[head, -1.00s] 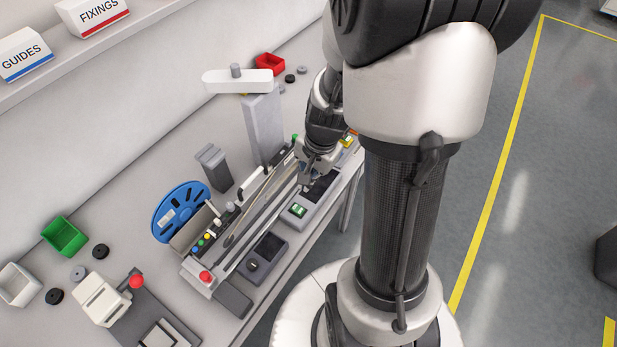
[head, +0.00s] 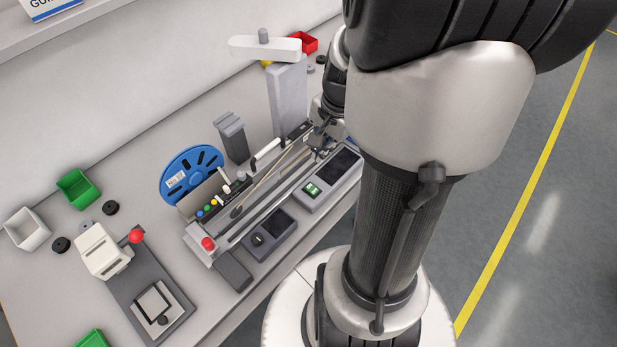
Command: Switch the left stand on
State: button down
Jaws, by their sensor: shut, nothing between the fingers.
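A long grey feeder stand (head: 225,243) lies slantwise on the bench, with a red button (head: 208,244) at its near left end and small coloured buttons along its side. In front of it are a dark box with a round knob (head: 258,240) and, to the right, a grey box with a green switch (head: 312,189) and a dark panel. I cannot tell which control belongs to the left stand, nor any switch's state. My gripper (head: 321,143) is shut and empty above the far right end of the stand, partly hidden by my arm.
A blue reel (head: 190,174), a dark post (head: 233,139) and a grey column (head: 288,100) with a white top stand behind the feeder. A white device with a red ball knob (head: 136,236) is at left. Green bin (head: 78,189) and white bin (head: 27,228) stand further left.

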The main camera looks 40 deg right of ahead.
aim_at(314, 186)
jog(key=f+b, duration=0.2)
jog(key=f, duration=0.2)
jog(key=w+f+b, duration=0.1)
jog(key=f+b, duration=0.1)
jog(key=f, duration=0.3)
jog(key=w+f+b, duration=0.1)
jog(key=f+b, duration=0.1)
jog(key=f, duration=0.2)
jog(key=shift+w+a+f, duration=0.1)
jog(key=shift+w+f, duration=0.1)
jog(key=shift+f, duration=0.2)
jog(key=shift+r+g+p, duration=0.15)
jog(key=shift+g+p, duration=0.15)
jog(key=shift+p, duration=0.9)
